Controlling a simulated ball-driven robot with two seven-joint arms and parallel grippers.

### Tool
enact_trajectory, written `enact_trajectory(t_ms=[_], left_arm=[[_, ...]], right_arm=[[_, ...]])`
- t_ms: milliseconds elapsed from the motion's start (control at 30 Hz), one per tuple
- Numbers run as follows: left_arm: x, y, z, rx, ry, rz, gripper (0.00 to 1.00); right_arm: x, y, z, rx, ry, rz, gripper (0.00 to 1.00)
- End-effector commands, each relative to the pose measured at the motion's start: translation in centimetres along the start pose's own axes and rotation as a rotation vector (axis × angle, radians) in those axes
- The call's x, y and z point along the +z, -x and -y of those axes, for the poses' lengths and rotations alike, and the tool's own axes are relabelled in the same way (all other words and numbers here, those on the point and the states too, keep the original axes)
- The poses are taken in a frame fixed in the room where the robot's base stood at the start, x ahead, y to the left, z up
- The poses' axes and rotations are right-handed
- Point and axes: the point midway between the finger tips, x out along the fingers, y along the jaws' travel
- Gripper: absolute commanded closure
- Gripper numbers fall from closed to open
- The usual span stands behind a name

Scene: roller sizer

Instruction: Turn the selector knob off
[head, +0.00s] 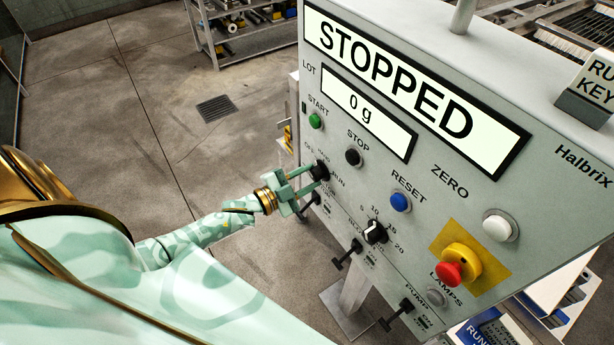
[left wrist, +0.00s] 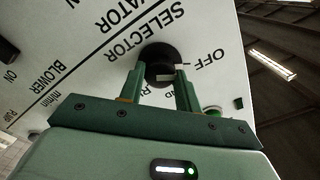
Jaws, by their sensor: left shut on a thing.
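The selector knob (head: 320,171) is a black knob on the left side of the grey control panel, below the green start button. Labels beside it read OFF and RUN. In the left wrist view the knob (left wrist: 158,62) shows under the word SELECTOR, with a pale mark on its face. My left gripper (head: 313,178) has its two fingers on either side of the knob and is shut on it. The fingers also show in the left wrist view (left wrist: 160,88). Which label the knob points to is hard to tell. My right gripper is not in view.
Close by are the green start button (head: 315,121), black stop button (head: 353,157), blue reset button (head: 400,202), a rate dial (head: 375,232) and a red emergency button (head: 449,274). Black toggles line the lower edge.

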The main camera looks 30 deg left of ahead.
Motion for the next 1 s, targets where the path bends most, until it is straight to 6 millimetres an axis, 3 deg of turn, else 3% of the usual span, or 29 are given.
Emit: enact_trajectory(t_ms=[467, 500, 533, 1000], left_arm=[[0.13, 0.09, -0.13, 0.002, 0.014, 0.003, 0.89], [0.13, 0.09, -0.13, 0.002, 0.014, 0.003, 0.56], [0.12, 0.08, -0.13, 0.002, 0.013, 0.003, 0.47], [0.04, 0.18, -0.06, 0.001, 0.012, 0.001, 0.45]], right_arm=[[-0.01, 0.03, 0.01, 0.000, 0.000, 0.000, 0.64], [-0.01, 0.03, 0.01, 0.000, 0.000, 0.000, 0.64], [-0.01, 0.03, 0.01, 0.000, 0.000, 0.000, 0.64], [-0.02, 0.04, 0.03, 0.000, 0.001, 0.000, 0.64]])
